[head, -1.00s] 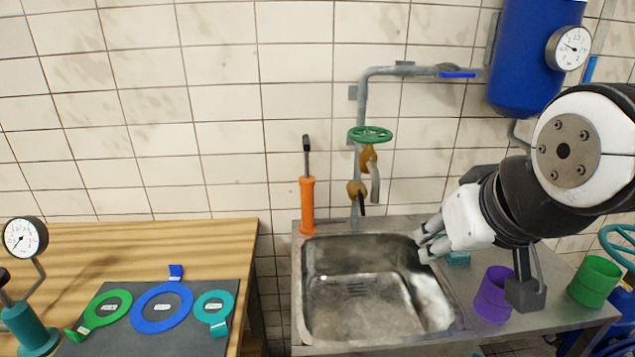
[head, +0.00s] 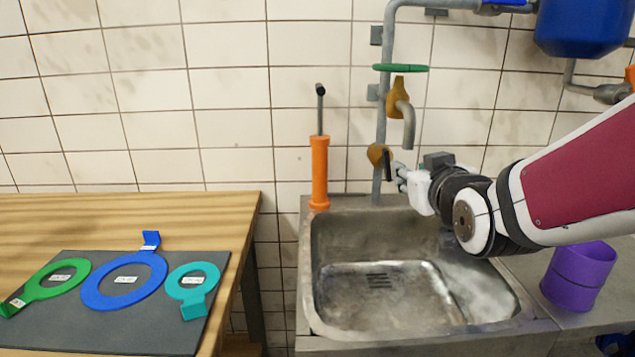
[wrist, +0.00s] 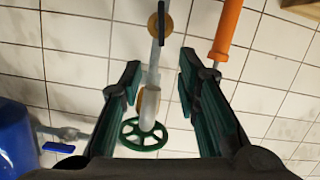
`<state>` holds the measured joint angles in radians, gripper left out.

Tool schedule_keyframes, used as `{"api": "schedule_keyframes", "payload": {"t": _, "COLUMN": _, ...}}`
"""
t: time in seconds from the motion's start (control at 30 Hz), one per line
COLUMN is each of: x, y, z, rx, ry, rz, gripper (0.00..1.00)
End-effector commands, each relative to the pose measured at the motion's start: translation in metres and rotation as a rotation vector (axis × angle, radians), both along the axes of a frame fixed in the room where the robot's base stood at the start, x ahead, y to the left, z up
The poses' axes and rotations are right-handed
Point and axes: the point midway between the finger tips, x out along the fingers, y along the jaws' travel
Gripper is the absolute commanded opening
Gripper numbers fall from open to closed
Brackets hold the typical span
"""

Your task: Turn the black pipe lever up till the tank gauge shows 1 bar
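The black pipe lever (head: 387,163) hangs down at the lower brass valve (head: 376,154) on the grey wall pipe. It also shows in the wrist view (wrist: 161,20), at the top beyond the fingertips. My gripper (head: 399,176) is just right of the lever in the head view; I cannot tell there whether it touches. In the wrist view my gripper (wrist: 160,64) is open, with dark green-padded fingers spread either side of the pipe and nothing held. The blue tank (head: 590,30) shows only its lower part; its gauge is out of view.
A green handwheel (head: 400,68) and spout (head: 408,125) sit above the lever. An orange pump (head: 319,175) stands left. The sink (head: 310,285) is below, with a purple cup (head: 577,278) to its right. Flat rings lie on the left table's mat (head: 140,330).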

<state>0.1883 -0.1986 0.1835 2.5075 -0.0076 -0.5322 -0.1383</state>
Motion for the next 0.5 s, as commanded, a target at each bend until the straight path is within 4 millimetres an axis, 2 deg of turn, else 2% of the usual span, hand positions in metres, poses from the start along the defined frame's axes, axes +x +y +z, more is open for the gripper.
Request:
{"api": "schedule_keyframes", "payload": {"t": 0.03, "x": 0.01, "y": -0.001, "z": -0.02, "rx": -0.001, "ry": -0.029, "rz": 0.001, "gripper": 0.3}}
{"api": "schedule_keyframes", "payload": {"t": 0.2, "x": 0.028, "y": -0.001, "z": -0.041, "rx": -0.008, "ry": -0.137, "rz": 0.009, "gripper": 0.3}}
{"api": "schedule_keyframes", "payload": {"t": 0.5, "x": 0.04, "y": -0.001, "z": -0.048, "rx": -0.011, "ry": -0.209, "rz": 0.013, "gripper": 0.3}}
